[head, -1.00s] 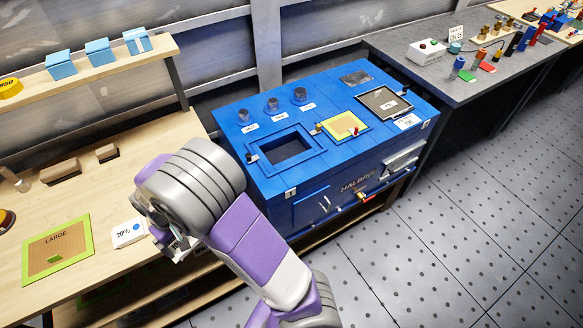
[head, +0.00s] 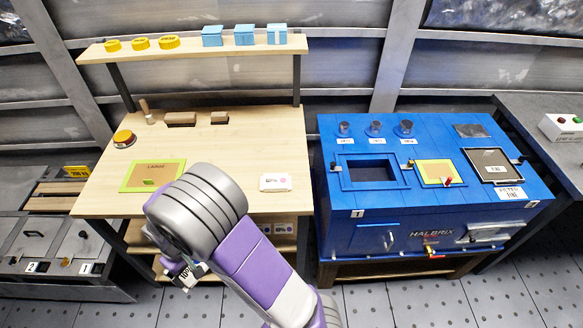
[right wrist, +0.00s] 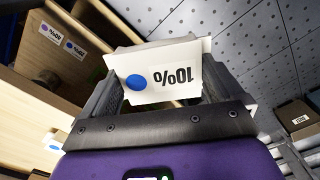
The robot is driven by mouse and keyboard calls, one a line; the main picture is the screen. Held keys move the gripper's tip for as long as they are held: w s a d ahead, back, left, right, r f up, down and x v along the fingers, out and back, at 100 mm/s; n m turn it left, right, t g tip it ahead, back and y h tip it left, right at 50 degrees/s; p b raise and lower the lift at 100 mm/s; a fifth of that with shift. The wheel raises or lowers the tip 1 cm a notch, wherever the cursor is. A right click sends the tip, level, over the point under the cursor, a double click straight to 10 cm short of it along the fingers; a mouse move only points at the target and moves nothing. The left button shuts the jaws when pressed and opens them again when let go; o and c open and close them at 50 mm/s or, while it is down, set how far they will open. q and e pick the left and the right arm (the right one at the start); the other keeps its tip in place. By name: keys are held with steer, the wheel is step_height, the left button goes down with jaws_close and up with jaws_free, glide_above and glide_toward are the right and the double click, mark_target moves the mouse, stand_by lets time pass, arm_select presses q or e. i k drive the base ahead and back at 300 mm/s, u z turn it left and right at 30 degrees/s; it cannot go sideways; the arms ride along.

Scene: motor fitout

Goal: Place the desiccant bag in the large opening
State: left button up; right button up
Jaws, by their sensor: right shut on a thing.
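My right gripper (right wrist: 162,85) is shut on a white desiccant bag (right wrist: 160,80) marked 10% with a blue dot. In the head view this bag (head: 189,272) is small and partly hidden under my wrist, low in front of the wooden bench. The blue machine (head: 420,217) stands to the right. Its top has a dark, square large opening (head: 371,174) at the left, beside a yellow panel (head: 434,173) and a dark, framed panel (head: 490,164). The gripper is well left of the opening and apart from it. My left gripper is not in view.
The wooden bench (head: 235,150) holds a green-edged LARGE mat (head: 155,174) and a white, pink-dotted bag (head: 275,182). Another blue-dotted white item (right wrist: 53,145) shows in the wrist view. Labels mark the shelf below. Floor between bench and machine is partly hidden by my arm.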

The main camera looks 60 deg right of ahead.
mark_target(368, 179)
steer(key=u, duration=0.15)
steer(key=k, duration=1.15)
steer(key=z, duration=1.6)
steer(key=i, duration=1.5)
